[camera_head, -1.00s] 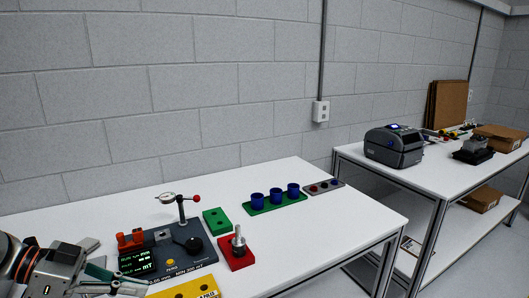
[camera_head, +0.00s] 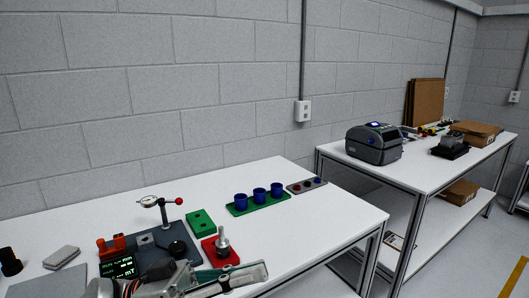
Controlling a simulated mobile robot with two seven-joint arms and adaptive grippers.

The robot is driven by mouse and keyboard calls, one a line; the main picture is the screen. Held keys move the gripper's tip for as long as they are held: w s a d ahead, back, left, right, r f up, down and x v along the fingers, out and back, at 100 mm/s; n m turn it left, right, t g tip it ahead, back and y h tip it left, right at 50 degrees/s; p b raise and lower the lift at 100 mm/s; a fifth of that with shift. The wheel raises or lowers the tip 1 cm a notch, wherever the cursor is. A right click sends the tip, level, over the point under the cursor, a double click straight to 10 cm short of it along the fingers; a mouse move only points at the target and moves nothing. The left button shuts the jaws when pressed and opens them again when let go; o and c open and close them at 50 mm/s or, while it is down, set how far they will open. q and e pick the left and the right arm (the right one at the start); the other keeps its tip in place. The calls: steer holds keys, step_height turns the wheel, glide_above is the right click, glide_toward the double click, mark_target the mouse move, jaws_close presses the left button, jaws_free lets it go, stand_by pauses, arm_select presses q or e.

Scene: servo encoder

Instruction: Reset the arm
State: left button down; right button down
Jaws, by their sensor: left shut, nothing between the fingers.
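My left gripper (camera_head: 240,277) is at the bottom of the head view, its fingers pointing right above the near part of the white table (camera_head: 330,215). It is shut and empty. Behind the gripper stands the dark test device with a green display (camera_head: 118,267), partly covered by my arm. A dial gauge on a post with a red ball (camera_head: 164,208) rises from it. My right gripper is not in view.
A green block (camera_head: 200,222) and a green tray (camera_head: 236,211) with blue cups (camera_head: 259,195) stand farther back. A second table holds a grey printer (camera_head: 374,143). The table's right part is clear.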

arm_select(q)
steer(key=w+a+f+n+t+y, duration=0.2)
steer(key=a+f+t+y, duration=0.1)
steer(key=f, duration=0.6)
steer(key=w+a+f+n+t+y, duration=0.2)
steer(key=a+f+y, duration=0.15)
steer(key=f, duration=0.65)
steer(key=w+a+f+n+t+y, duration=0.2)
steer(key=a+f+t+y, duration=0.15)
steer(key=f, duration=0.55)
steer(key=s+a+f+m+y, duration=0.1)
steer(key=s+a+f+y, duration=0.4)
steer(key=a+f, duration=0.5)
steer(key=s+a+f+y, duration=0.4)
steer(key=s+a+f, duration=0.4)
steer(key=a+f, duration=0.25)
steer(key=w+d+r+n+t, duration=0.1)
steer(key=d+n, duration=0.3)
steer(key=d, duration=0.8)
steer(key=shift+d+h, duration=0.15)
steer(key=shift+h, duration=0.15)
